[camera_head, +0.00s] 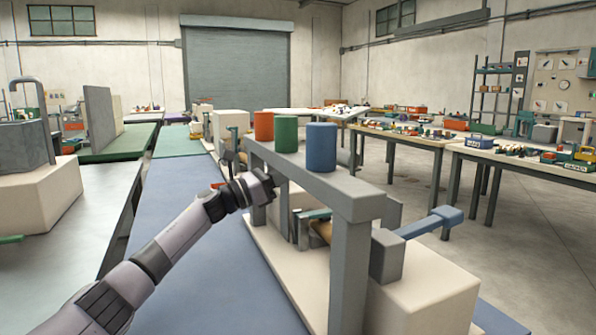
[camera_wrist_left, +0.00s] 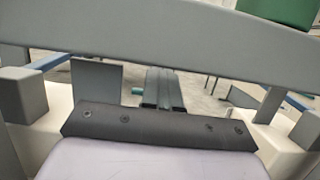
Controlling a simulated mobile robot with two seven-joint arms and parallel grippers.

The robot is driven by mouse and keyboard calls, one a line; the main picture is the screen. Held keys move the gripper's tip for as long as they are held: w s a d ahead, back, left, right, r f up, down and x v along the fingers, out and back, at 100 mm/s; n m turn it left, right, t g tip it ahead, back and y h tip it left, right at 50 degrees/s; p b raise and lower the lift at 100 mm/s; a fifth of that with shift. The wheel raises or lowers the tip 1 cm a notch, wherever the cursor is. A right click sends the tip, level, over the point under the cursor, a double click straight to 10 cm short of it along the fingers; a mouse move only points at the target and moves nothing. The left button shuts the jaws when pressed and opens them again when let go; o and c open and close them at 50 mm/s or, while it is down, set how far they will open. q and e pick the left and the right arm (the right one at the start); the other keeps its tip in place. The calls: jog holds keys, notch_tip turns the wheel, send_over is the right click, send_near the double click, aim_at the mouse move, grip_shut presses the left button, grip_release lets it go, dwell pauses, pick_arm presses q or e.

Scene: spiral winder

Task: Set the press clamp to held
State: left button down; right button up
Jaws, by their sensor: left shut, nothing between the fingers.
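The grey gantry frame (camera_head: 352,205) of the winder stands on a pale base, with a red (camera_head: 263,126), a green (camera_head: 287,133) and a blue cylinder (camera_head: 321,147) on its top beam. A blue lever arm (camera_head: 430,223) runs out from a grey block (camera_head: 387,256) at the right. I cannot tell for sure which part is the press clamp. My left gripper (camera_head: 268,187) is at the left side of the frame, its fingertips hidden there.
A blue bench top (camera_head: 190,235) lies along the left of the frame. A pale block (camera_head: 425,298) sits under the lever. Tables with tools (camera_head: 480,142) stand at the right, with open floor between. A pale machine base (camera_head: 40,195) stands at the far left.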

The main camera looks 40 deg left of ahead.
pick_arm(q)
jog(key=shift+v, duration=1.4)
